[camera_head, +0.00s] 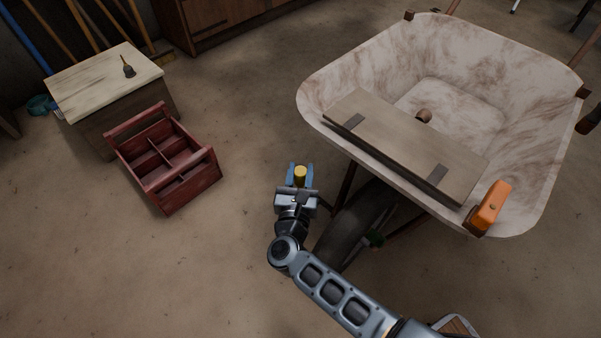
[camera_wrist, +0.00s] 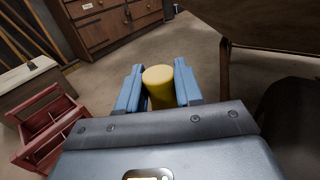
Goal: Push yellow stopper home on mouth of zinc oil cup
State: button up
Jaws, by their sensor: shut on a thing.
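My gripper (camera_head: 300,176) is shut on the yellow stopper (camera_head: 300,172), a short yellow cylinder. The gripper is in open air, left of the wheelbarrow and above the floor. In the wrist view the stopper (camera_wrist: 159,86) stands between the two blue fingers, its round top showing above them. I cannot make out a zinc oil cup for certain in either view. A small dark item with a tan upper part (camera_head: 128,68) stands on the pale-topped box at the upper left; it is too small to identify.
A red divided tote (camera_head: 211,155) sits on the floor beside the pale-topped box (camera_head: 85,93). A wheelbarrow (camera_head: 345,72) stands at right, with a board (camera_head: 400,142) across it, a brown round item (camera_head: 424,116) behind the board and an orange block (camera_head: 490,207) at its rim. Floor between is clear.

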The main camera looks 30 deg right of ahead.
aim_at(301, 186)
notch_tip(301, 186, down, 6)
jog(key=b, duration=0.6)
jog(key=shift+r, duration=0.2)
jog(key=shift+f+b, duration=0.25)
jog(key=shift+b, duration=0.05)
jog(key=shift+f+b, duration=0.3)
jog(key=shift+b, duration=0.05)
jog(key=shift+f+b, duration=1.75)
jog(key=shift+b, duration=0.05)
jog(key=o, duration=1.1)
jog(key=p+v, duration=0.2)
jog(key=v, duration=0.5)
jog(key=shift+s+a, duration=0.25)
jog(key=shift+s, duration=0.1)
